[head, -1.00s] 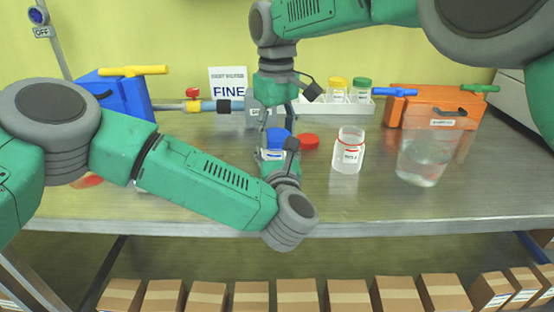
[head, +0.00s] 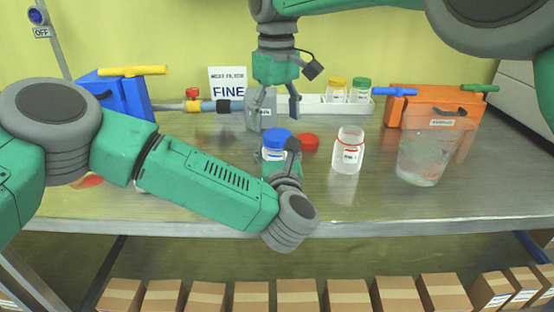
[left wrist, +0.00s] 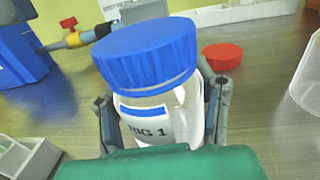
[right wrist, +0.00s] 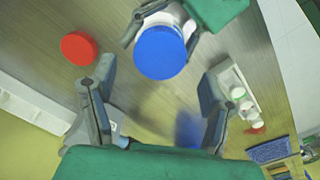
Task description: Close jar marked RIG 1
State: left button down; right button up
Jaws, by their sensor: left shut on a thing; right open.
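The jar marked RIG 1 (left wrist: 150,115) is clear with a blue-edged label, and its blue cap (left wrist: 147,52) sits on its mouth. My left gripper (left wrist: 160,118) is shut on the jar's body. In the head view the blue cap (head: 276,141) shows above my left arm, which hides the lower jar. My right gripper (head: 276,106) is open and empty, above and behind the cap. In the right wrist view the cap (right wrist: 160,52) lies beyond the open fingers (right wrist: 155,95). Whether the cap is screwed tight cannot be told.
A red cap (head: 308,142) lies right of the jar. An open jar with a red ring (head: 348,150) and a clear beaker (head: 426,155) stand farther right. A white rack (head: 310,104) with capped jars and a FINE sign (head: 228,84) are behind.

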aim_at(277, 133)
jog(key=shift+r, duration=0.4)
jog(key=shift+c, duration=0.3)
jog(key=n, duration=0.3)
jog(key=shift+s+a+r+n, duration=0.2)
jog(key=shift+r+n, duration=0.1)
jog(key=shift+r, duration=0.1)
jog(key=shift+r+n, duration=0.35)
jog(key=shift+n, duration=0.75)
jog(key=n, duration=0.1)
jog(key=r+n, duration=0.1)
jog(key=n, duration=0.1)
jog(key=r+n, duration=0.1)
jog(key=n, duration=0.1)
jog(key=shift+w+d, duration=0.15)
jog(key=shift+d, duration=0.2)
jog(key=shift+f, duration=4.05)
